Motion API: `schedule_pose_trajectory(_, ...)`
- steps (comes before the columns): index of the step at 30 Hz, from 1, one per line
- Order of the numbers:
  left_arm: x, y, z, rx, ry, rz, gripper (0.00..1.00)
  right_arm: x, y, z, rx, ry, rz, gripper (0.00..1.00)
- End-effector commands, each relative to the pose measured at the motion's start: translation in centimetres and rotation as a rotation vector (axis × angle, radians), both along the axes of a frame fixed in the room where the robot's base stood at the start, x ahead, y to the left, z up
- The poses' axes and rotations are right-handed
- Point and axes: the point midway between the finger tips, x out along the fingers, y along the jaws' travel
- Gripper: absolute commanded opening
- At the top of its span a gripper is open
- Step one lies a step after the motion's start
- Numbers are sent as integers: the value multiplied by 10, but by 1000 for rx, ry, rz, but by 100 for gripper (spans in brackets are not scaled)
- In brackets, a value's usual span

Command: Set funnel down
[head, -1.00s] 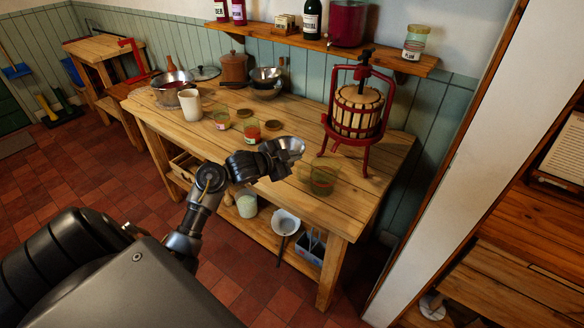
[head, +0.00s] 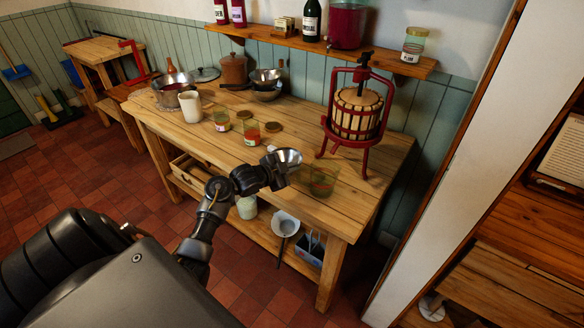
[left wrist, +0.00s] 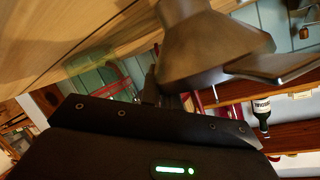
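The metal funnel (head: 289,157) is in my left gripper (head: 276,165), over the front part of the wooden workbench (head: 330,213). In the left wrist view the grey funnel (left wrist: 212,45) is large and close, tilted beside the gripper. The gripper looks shut on it, though the fingertips are mostly hidden. I cannot tell the exact gap between funnel and bench top. An empty-looking greenish glass jar (head: 323,182) stands just right of the funnel. My right gripper is not in view.
A red fruit press (head: 357,115) stands behind the jar. Bare bench top lies right of the greenish jar.

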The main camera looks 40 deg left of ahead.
Motion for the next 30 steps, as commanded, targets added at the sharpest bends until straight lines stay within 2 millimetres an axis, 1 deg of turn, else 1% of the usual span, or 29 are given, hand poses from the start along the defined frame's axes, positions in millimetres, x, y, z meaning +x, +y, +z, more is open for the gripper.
schedule_pose_trajectory(1,0,0,-1,0,0,0,0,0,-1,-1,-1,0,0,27)
schedule_pose_trajectory(2,0,0,-1,0,0,0,7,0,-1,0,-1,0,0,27)
schedule_pose_trajectory(3,0,0,0,0,0,0,12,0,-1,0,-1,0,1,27)
schedule_pose_trajectory(11,0,0,0,0,1,1,12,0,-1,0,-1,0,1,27)
schedule_pose_trajectory(14,-5,1,2,0,0,1,12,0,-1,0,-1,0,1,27)
schedule_pose_trajectory(17,-17,3,6,3,1,1,12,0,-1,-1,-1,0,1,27)
schedule_pose_trajectory(24,-64,11,22,6,2,0,12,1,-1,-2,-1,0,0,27)
schedule_pose_trajectory(30,-96,15,34,3,1,0,12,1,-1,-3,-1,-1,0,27)
